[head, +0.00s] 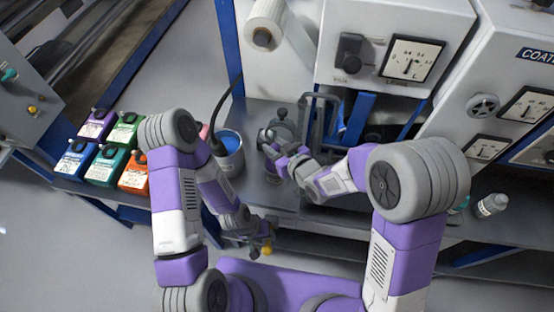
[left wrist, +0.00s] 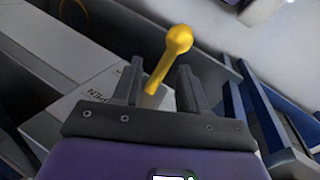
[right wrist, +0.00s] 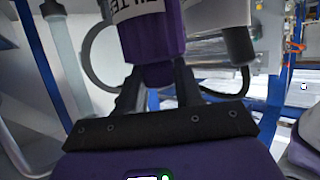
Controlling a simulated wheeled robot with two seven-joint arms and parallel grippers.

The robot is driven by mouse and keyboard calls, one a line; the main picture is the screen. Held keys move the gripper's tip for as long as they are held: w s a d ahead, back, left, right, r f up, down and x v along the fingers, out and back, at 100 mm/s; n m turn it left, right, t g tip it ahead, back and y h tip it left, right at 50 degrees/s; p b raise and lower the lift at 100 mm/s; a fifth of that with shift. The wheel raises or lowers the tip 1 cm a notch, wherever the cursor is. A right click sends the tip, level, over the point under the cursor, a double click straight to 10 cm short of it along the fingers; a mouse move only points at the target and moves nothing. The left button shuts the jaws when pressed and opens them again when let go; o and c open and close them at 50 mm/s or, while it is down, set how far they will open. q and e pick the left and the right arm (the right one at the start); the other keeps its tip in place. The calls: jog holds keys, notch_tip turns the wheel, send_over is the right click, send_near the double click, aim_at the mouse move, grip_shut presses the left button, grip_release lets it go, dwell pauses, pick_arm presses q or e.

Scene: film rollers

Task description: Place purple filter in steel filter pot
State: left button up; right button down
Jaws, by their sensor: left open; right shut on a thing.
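The purple filter (right wrist: 155,38), a cylinder with a white label band, is between the fingers of my right gripper (right wrist: 160,85) in the right wrist view. My right gripper, shut on it, is above the bench in the head view (head: 268,143); the filter is hard to make out there. A grey rounded metal piece (head: 284,116) stands just behind that gripper; I cannot tell whether it is the steel filter pot. My left gripper (left wrist: 158,82) is open, with a yellow-knobbed lever (left wrist: 178,42) between and beyond its fingers. In the head view it is low, near the bench's front edge.
A grey pot of blue liquid (head: 231,141) stands left of my right gripper. Several coloured ink bottles (head: 103,167) stand on the left of the bench. A white machine with dials (head: 350,80) rises behind. A small grey bottle (head: 490,205) lies at the right.

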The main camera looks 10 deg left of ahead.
jog(key=shift+w+f+b, duration=0.1)
jog(key=shift+f+b, duration=0.3)
jog(key=shift+f, duration=2.3)
jog(key=shift+d, duration=0.1)
jog(key=shift+f, duration=0.2)
jog(key=c, duration=0.7)
grip_release()
jog(key=shift+c, duration=0.2)
